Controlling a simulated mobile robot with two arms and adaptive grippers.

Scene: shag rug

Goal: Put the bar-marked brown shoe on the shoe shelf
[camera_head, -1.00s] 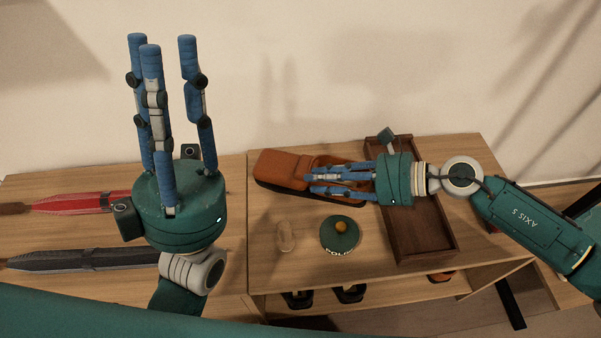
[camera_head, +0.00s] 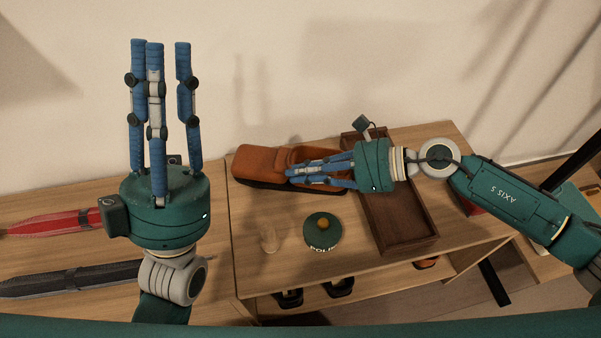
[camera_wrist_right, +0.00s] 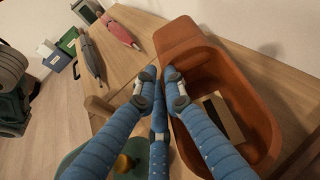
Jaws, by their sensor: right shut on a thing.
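The brown shoe (camera_head: 262,165) lies on the wooden bench top (camera_head: 350,255) near the wall, its toe to the left. My left gripper (camera_head: 160,46) is open and empty, fingers pointing up, well left of the shoe. A shelf space under the bench top holds dark shoes (camera_head: 338,287).
A dark wooden tray (camera_head: 410,240) lies under my right wrist. A green polish tin (camera_head: 323,232) and a small wooden item (camera_head: 269,238) stand in front of the shoe. Red (camera_head: 55,222) and black (camera_head: 70,278) folded umbrellas lie at left.

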